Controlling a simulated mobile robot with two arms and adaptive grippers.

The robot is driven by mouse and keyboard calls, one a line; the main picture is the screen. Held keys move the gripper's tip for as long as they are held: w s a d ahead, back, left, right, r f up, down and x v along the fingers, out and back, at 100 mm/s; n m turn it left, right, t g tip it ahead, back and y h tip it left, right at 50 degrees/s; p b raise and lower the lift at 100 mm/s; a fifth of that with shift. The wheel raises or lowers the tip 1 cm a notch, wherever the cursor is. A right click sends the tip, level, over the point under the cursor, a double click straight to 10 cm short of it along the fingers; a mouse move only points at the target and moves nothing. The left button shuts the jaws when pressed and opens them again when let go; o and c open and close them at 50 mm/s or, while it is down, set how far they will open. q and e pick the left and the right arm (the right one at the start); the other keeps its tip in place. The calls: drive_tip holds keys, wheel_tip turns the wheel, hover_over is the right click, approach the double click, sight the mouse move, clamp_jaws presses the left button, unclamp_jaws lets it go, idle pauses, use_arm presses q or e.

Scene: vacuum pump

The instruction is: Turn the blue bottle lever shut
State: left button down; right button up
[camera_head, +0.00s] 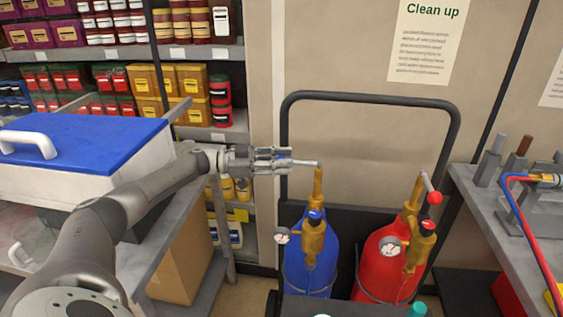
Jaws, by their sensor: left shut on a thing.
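The blue bottle (318,262) stands in a black cart, with a brass valve (318,182) on top. Its thin silver lever (308,163) points left from the valve top, roughly level. My left gripper (290,160) is shut on the outer end of this lever, left of the valve. The fingers hide that end. My right gripper does not show.
A red bottle (382,265) stands close to the right, its lever ending in a red ball (435,198). The cart's black handle (370,97) arches behind both. A blue-lidded cooler (75,140) stands left; a grey bench (490,215) is at right.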

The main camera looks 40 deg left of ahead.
use_arm(q)
drive_tip(key=shift+a+r, duration=0.1)
drive_tip(key=shift+r, duration=0.1)
drive_tip(key=c, duration=1.4)
unclamp_jaws()
drive_tip(key=shift+c, duration=0.2)
drive_tip(key=o, duration=0.3)
drive_tip(key=shift+w+f, duration=0.1)
drive_tip(key=shift+f, duration=0.05)
drive_tip(key=shift+o, duration=0.2)
wheel_tip(320, 180, up, 10)
drive_tip(key=shift+r, duration=0.1)
